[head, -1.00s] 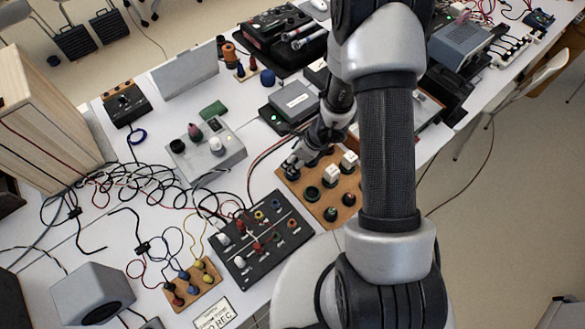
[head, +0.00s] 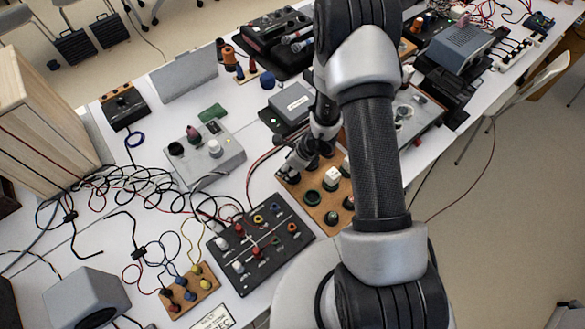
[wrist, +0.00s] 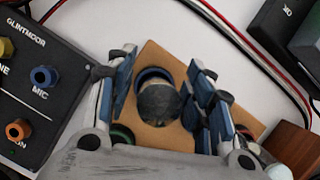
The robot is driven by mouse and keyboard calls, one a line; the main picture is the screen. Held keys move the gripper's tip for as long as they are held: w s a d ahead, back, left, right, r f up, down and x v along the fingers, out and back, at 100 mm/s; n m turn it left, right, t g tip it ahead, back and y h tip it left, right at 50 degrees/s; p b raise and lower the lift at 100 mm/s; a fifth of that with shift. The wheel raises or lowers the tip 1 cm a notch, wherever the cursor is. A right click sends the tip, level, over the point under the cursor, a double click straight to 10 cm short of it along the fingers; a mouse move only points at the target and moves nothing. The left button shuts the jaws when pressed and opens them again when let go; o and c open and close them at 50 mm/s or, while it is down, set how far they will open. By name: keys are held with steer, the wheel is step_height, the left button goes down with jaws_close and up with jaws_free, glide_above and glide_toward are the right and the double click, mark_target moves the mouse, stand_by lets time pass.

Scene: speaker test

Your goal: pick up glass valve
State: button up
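A round, dark grey-topped piece (wrist: 158,102) stands in a blue-ringed socket on a tan wooden board (wrist: 160,58) in the wrist view. It seems to be the glass valve, but I cannot confirm that from its top. My open gripper (wrist: 165,95) has its blue-padded fingers on either side of this piece, with gaps showing. In the head view, my gripper (head: 293,163) is low at the left end of the same board (head: 325,217); it hides the piece there.
The board also holds a white-topped piece (head: 331,178) and green-ringed sockets (head: 312,198). A black jack panel (head: 258,240) lies close to the left. Red and black cables (head: 258,160) run behind. A grey control box (head: 207,153) stands further left.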

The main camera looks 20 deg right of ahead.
steer(key=c, duration=0.9)
steer(key=shift+c, duration=0.2)
